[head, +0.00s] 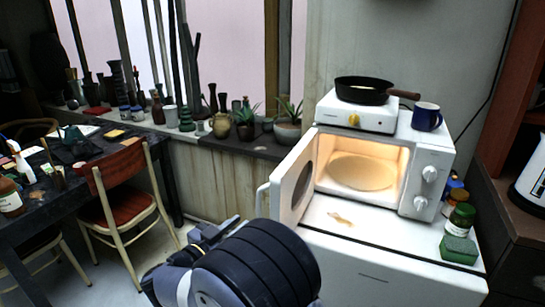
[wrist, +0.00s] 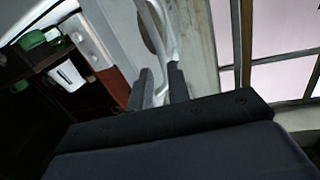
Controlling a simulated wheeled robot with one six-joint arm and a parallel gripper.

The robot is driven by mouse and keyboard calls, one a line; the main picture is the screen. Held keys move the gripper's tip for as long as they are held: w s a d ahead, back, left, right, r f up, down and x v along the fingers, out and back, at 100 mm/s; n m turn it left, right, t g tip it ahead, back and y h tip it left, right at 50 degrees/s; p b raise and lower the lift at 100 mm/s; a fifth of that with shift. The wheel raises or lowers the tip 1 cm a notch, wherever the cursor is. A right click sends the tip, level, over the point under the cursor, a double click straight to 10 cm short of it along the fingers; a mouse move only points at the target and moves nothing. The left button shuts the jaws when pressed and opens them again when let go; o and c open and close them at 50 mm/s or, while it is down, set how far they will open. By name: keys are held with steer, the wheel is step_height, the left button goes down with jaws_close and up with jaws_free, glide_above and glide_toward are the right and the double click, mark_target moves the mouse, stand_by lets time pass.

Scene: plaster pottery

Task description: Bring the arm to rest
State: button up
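My gripper (wrist: 159,80) shows in the wrist view as two dark fingers with a gap between them; nothing is held in the gap. In the head view my arm is folded low in the middle, and its fingertips cannot be made out there. The white microwave (head: 433,163) stands with its door (head: 293,180) swung open to the left and its lit inside empty except for the round plate (head: 362,172). The door's handle (head: 262,199) is just above my arm in the picture. A white curved bar, likely this handle (wrist: 171,38), appears beyond the fingers.
A hotplate (head: 357,113) with a black pan (head: 362,91) and a blue mug (head: 426,117) stand on the microwave. A green sponge (head: 459,249) and jars are at its right. A red chair (head: 123,178) and a cluttered table (head: 88,152) are at left. Pots line the ledge.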

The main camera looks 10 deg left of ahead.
mark_target(258, 209)
steer(key=x, duration=0.9)
steer(key=shift+p, duration=0.4)
steer(key=shift+s+d, duration=0.1)
steer(key=shift+s, duration=0.05)
